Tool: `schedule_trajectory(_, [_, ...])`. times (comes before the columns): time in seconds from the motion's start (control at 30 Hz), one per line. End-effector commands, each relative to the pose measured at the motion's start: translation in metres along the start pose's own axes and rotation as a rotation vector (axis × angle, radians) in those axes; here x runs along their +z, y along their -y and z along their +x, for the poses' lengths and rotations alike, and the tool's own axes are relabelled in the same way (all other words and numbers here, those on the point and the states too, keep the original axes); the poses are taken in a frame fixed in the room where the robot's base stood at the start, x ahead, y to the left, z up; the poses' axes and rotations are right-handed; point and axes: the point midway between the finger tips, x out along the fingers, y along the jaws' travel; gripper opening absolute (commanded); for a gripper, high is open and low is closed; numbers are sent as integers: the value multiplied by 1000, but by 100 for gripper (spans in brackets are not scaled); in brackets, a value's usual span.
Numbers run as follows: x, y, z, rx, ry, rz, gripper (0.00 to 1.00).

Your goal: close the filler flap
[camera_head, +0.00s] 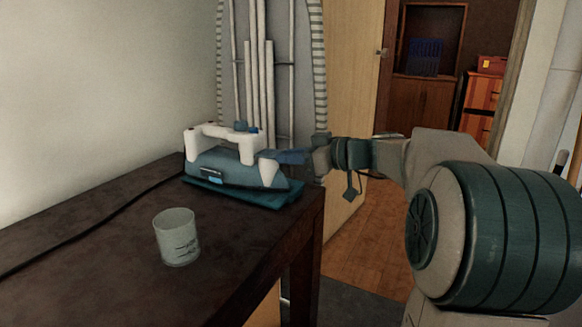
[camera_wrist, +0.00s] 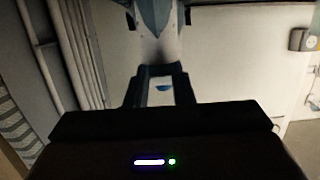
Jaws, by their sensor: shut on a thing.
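A steam iron (camera_head: 235,168) with a blue body and a white handle stands at the far right end of the dark table. Small blue parts show at the top of its handle; I cannot tell which is the filler flap or how far it is open. My gripper (camera_head: 283,157) is at the right end of the iron, its fingers against the white front part. In the wrist view the white part of the iron (camera_wrist: 158,46) lies straight ahead of my gripper. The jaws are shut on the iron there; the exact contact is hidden.
A clear cup (camera_head: 177,237) stands on the table (camera_head: 110,255) in front of the iron. A dark cord (camera_head: 95,222) runs left along the table. An ironing board (camera_head: 270,75) leans upright behind the iron.

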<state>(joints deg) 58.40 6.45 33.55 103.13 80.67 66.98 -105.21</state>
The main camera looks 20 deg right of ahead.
Motion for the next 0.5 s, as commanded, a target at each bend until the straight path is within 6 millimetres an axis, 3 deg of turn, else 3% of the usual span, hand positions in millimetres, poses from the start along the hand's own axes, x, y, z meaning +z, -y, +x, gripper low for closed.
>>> schedule_trajectory(0.5, [3, 0, 0, 0, -34, 1, 0])
